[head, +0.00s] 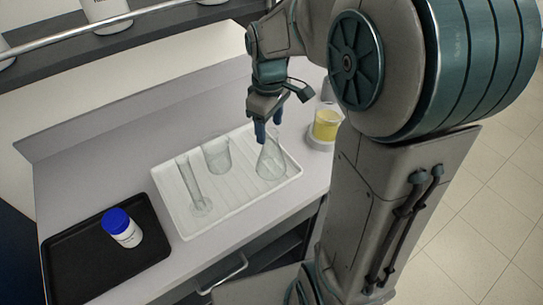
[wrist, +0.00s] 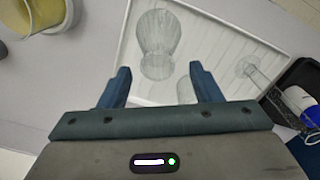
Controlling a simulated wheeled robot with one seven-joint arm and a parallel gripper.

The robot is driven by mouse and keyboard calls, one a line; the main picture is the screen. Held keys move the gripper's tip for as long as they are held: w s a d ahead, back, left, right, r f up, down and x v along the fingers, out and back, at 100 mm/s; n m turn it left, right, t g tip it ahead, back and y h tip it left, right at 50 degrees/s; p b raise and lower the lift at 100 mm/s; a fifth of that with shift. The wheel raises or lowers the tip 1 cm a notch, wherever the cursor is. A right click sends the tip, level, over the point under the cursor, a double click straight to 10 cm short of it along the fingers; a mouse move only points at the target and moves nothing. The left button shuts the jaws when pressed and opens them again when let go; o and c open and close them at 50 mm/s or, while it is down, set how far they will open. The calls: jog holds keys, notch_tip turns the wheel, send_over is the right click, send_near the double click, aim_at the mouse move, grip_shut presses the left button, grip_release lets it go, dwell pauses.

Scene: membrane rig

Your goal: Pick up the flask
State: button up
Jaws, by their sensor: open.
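The flask (head: 270,163) is clear glass with a wide base and a narrow neck. It stands upright at the right end of the white ribbed tray (head: 232,224). My gripper (head: 267,130) is open and empty, fingers down, close to the top of the flask in the head view. In the wrist view the flask (wrist: 157,38) lies ahead, in line with the gap between my open fingertips (wrist: 160,70). I cannot tell whether its neck is between the fingers.
A clear beaker (head: 216,155) and a tall glass cylinder (head: 192,184) share the tray. A beaker of yellow liquid (head: 326,125) stands just right. A black tray (head: 75,275) holds a blue-capped bottle (head: 122,228). A shelf (head: 160,26) runs above the bench.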

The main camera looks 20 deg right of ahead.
aim_at(271, 134)
jog(key=shift+d+f, duration=0.2)
jog(key=shift+f, duration=1.75)
grip_shut()
jog(key=shift+r, duration=0.2)
